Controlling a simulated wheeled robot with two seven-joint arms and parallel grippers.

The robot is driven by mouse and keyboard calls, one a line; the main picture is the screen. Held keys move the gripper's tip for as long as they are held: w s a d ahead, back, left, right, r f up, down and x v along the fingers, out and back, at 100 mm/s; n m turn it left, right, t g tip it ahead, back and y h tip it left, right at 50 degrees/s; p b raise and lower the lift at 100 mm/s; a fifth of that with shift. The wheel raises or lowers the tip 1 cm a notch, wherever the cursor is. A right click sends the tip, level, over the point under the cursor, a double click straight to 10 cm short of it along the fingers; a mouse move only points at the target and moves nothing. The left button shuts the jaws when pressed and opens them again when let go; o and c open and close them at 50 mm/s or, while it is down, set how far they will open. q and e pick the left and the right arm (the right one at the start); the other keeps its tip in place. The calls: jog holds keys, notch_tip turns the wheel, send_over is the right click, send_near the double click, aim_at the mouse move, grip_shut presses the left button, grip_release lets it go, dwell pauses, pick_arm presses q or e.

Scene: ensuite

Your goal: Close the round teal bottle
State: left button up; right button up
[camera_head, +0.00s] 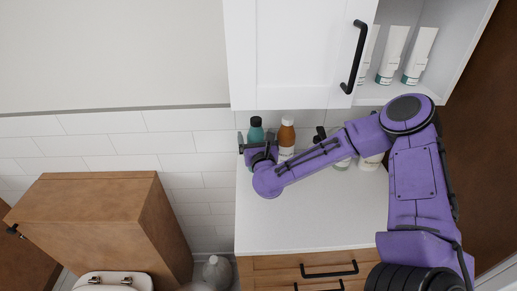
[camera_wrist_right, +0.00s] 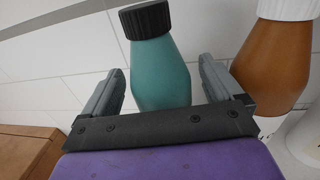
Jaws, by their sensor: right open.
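The round teal bottle (camera_head: 256,136) stands on the white counter near its left end, close to the tiled wall. Its black ridged cap (camera_wrist_right: 146,19) sits on top; I cannot tell whether it is screwed tight. My right gripper (camera_head: 257,149) is open in front of the bottle. In the right wrist view the teal body (camera_wrist_right: 161,70) shows between the two fingers of the right gripper (camera_wrist_right: 161,66), with a gap on each side. The bottle's lower part is hidden behind the gripper's palm. My left gripper is not in view.
An orange-brown bottle (camera_head: 287,135) with a white cap stands just right of the teal one, close to the right finger. White containers (camera_head: 371,162) stand further right, partly behind my arm. A wall cabinet (camera_head: 290,55) hangs above. The counter front (camera_head: 290,225) is clear.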

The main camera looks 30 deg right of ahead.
jog(key=b+v, duration=0.3)
jog(key=v, duration=0.7)
jog(key=shift+s, duration=0.25)
jog(key=shift+a, duration=0.1)
